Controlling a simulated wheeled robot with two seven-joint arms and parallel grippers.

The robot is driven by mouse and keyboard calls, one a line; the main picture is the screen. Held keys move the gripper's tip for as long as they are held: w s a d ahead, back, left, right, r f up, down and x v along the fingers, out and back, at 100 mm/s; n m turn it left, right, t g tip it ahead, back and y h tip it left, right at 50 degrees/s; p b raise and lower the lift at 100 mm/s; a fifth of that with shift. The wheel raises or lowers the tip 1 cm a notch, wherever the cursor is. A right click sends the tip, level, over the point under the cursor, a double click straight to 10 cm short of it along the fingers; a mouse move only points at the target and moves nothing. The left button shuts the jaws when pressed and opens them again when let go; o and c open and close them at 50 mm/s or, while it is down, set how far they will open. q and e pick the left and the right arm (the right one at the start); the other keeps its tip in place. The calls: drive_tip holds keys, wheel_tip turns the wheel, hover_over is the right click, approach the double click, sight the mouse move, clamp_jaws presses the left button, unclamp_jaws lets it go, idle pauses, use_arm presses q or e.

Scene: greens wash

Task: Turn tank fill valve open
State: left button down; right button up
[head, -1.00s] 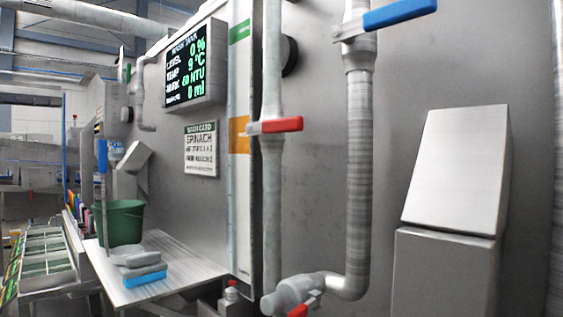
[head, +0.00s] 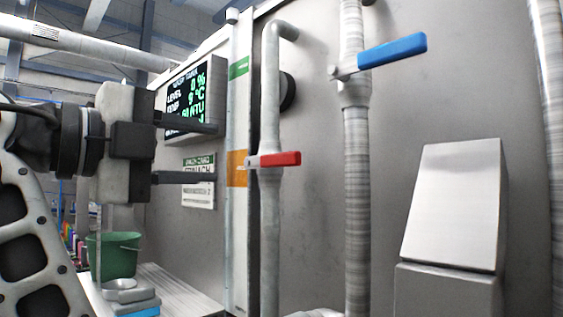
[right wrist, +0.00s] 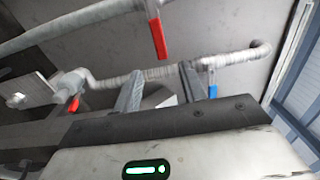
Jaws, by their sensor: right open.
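A blue lever handle (head: 392,51) sits on a valve high on the thick grey pipe (head: 357,190), sticking out right and slightly upward. A red lever handle (head: 281,159) sits on the thinner pipe (head: 270,230), pointing right, nearly level. No label shows which is the fill valve. My right gripper (head: 216,153) is open and empty, left of the red handle and apart from it, in front of the screen and card. In the right wrist view, the red handle (right wrist: 158,38) lies beyond the fingers and the blue handle (right wrist: 212,91) beside one fingertip in the picture.
The wall screen (head: 187,84) reads level 0 %. A sloped metal box (head: 455,205) stands at the right. A green bucket (head: 114,257) stands on the bench at lower left. Another red handle (right wrist: 73,104) shows in the right wrist view. Space before the blue handle is clear.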

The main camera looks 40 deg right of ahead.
sight(278, 159)
drive_tip(key=d, duration=0.4)
drive_tip(key=d+p, duration=0.1)
drive_tip(key=d, duration=0.4)
drive_tip(key=w+d, duration=0.1)
drive_tip(key=d, duration=0.4)
drive_tip(key=shift+w+d, duration=0.1)
clamp_jaws()
